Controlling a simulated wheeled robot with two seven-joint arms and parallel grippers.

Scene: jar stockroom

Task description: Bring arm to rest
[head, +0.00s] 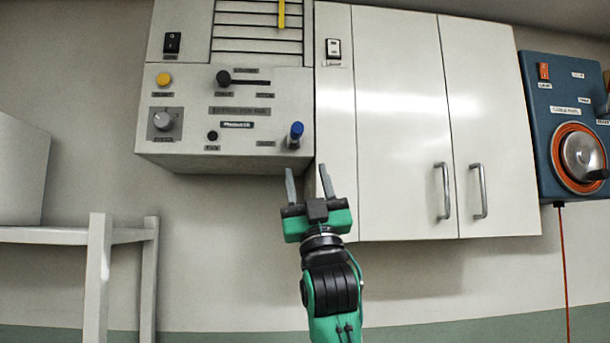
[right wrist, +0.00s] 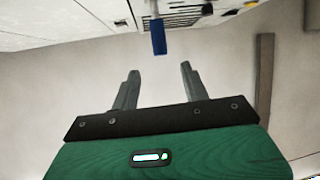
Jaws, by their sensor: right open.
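My right gripper (head: 307,184) is open and empty in the head view, with its fingers pointing up just below the grey control box (head: 215,152). A blue-tipped lever (head: 295,134) on that box is above the fingertips, apart from them. In the right wrist view, the open gripper (right wrist: 159,80) has nothing between its fingers, and the blue lever end (right wrist: 158,38) lies beyond the fingertips. My left gripper shows in neither view.
A white cabinet (head: 400,100) with two handles is right of the box. A blue panel (head: 560,110) with a round dial and hanging red cord is at far right. A white rack (head: 100,240) stands at lower left. The wall below the cabinet is clear.

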